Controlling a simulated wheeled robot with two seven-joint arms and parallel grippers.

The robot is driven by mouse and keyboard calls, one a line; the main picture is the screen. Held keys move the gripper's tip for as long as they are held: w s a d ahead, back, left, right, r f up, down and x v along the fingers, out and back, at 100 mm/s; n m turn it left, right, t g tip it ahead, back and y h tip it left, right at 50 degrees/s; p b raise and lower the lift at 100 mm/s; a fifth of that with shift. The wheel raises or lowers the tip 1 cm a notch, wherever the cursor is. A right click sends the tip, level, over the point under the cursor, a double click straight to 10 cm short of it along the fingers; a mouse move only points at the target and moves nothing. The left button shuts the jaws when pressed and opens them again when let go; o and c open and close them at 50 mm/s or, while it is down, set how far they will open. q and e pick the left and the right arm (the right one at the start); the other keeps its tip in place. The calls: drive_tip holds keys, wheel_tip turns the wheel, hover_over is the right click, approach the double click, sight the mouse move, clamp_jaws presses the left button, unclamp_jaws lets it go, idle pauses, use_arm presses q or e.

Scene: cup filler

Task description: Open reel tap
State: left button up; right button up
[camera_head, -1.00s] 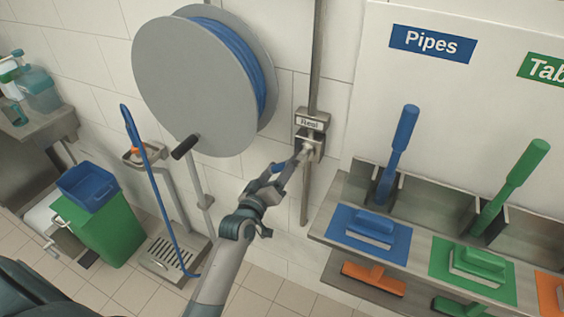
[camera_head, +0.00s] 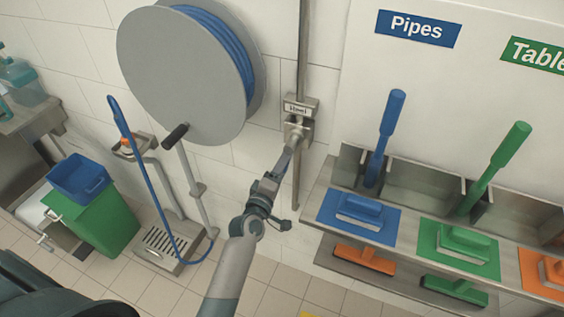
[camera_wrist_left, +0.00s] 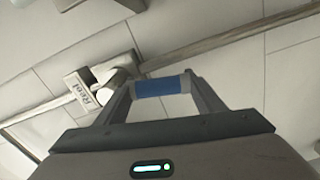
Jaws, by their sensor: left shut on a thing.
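My left gripper (camera_head: 288,155) is just below the tap in the head view. In the left wrist view its two fingers (camera_wrist_left: 160,87) are shut on a blue-sleeved handle (camera_wrist_left: 154,87), which spans between them. How the handle joins the tap is hidden. My right gripper is not in view.
A hose reel (camera_head: 180,75) with a crank handle (camera_head: 175,136) hangs left of the tap. A steel rack (camera_head: 415,190) with blue and green brushes is close on the right. A green bin (camera_head: 105,225) and a floor stand (camera_head: 170,245) are lower left.

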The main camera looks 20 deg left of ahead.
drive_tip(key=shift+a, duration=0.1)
use_arm(q)
drive_tip(key=o, duration=1.5)
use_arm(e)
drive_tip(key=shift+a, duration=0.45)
use_arm(q)
drive_tip(key=shift+s, duration=0.1)
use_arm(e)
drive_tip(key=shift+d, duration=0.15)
use_arm(q)
drive_tip(key=shift+s+f, duration=0.15)
drive_tip(key=shift+s, duration=0.35)
drive_tip(key=shift+s+a+b, duration=0.15)
drive_tip(key=shift+s+b, duration=1)
drive_tip(key=shift+s, duration=2.9)
drive_tip(key=shift+s+a+b, duration=0.15)
drive_tip(key=shift+s+b, duration=0.95)
drive_tip(key=shift+s, duration=2.95)
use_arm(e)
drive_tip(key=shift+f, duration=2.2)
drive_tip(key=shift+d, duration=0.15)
